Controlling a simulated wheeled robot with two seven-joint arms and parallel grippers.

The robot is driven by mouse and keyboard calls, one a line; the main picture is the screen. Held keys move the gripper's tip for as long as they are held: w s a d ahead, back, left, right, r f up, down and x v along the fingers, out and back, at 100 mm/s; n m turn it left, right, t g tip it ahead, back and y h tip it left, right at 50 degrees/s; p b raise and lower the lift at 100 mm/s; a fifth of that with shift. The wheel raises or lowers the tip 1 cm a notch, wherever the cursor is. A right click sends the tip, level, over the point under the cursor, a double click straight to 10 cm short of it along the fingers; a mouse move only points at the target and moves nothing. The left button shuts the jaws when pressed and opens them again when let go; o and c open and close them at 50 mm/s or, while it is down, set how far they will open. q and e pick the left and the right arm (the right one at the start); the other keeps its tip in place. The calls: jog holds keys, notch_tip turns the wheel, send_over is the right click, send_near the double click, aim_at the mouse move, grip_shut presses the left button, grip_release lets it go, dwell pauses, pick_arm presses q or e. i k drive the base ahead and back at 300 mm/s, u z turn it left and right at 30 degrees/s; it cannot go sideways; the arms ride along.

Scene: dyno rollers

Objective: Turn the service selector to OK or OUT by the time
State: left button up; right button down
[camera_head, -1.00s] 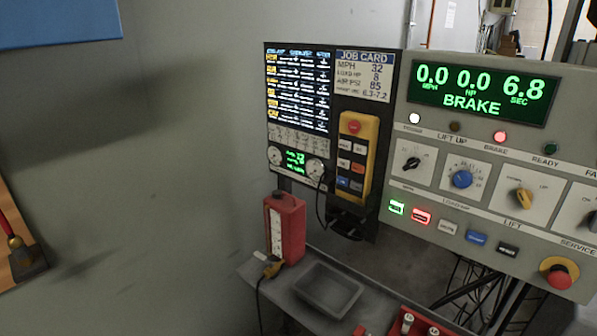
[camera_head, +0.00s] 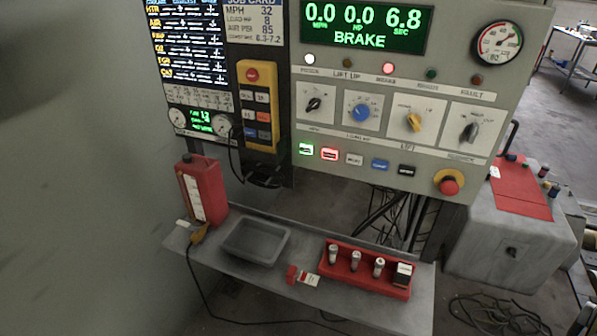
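The service selector (camera_head: 469,131) is a dark grey knob on a white plate at the right end of the knob row on the grey control panel, its pointer tilted. The lettering around it is too small to read surely. The green display (camera_head: 366,25) above reads 0.0 MPH, 0.0 HP, 6.8 SEC and BRAKE. The job card (camera_head: 255,22) lists 32, 8, 85 and 6.3-7.2. Neither gripper is in view.
A red emergency button (camera_head: 449,185) sits below the selector. A shelf (camera_head: 205,265) under the panel holds a red container (camera_head: 203,190), a grey tray (camera_head: 285,258) and a red rack (camera_head: 345,278). A grey machine (camera_head: 510,240) stands at right.

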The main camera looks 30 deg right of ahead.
aim_at(471, 131)
jog(key=z, duration=1.95)
